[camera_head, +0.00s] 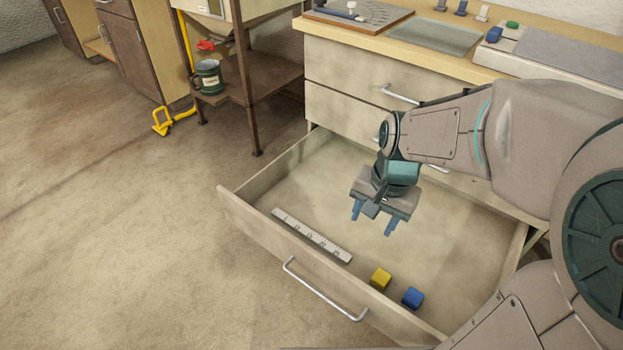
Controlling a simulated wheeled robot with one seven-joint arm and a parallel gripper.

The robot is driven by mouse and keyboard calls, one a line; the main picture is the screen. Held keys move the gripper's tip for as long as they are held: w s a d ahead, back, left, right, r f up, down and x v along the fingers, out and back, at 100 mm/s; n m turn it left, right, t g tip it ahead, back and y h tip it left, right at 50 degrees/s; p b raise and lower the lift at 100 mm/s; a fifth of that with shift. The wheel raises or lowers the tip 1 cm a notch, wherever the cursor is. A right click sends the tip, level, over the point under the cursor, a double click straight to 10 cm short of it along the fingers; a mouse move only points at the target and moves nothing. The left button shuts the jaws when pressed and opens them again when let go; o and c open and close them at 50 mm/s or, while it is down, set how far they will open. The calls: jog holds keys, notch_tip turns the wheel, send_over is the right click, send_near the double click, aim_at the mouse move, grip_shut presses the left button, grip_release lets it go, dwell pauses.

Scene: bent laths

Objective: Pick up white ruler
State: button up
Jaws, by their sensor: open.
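The white ruler (311,236) lies flat in the open drawer (240,205), along its front wall, with dark numbers on its face. My gripper (372,226) is over the drawer, to the right of the ruler, with its blue fingers pointing down. The fingers are apart and nothing is between them. The gripper is apart from the ruler and seems to be above the drawer floor. No part of the ruler is hidden by my arm.
A yellow cube (380,278) and a blue cube (413,298) lie in the drawer to the right of the ruler. The drawer's walls stand around them. The drawer's back left floor is clear.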

jog(key=w+a+f+m+p, duration=0.1)
jog(key=w+a+f+m, duration=0.2)
jog(key=w+m, duration=0.2)
jog(key=w+a+f+m+p, duration=0.2)
jog(key=w+a+f+m, duration=0.15)
jog(key=w+m, duration=0.2)
jog(key=m+h, duration=0.1)
jog(key=m, duration=0.9)
send_over(309, 233)
jog(key=shift+g, duration=0.3)
notch_tip(309, 233, down, 19)
jog(key=shift+s+d+r+b, duration=0.1)
jog(key=shift+s+d+b, duration=0.05)
jog(key=shift+b, duration=0.2)
jog(key=shift+n, duration=0.25)
jog(key=shift+f+b, duration=1.15)
jog(key=shift+f, duration=1.55)
jog(key=shift+r, duration=0.1)
jog(key=c, duration=1.1)
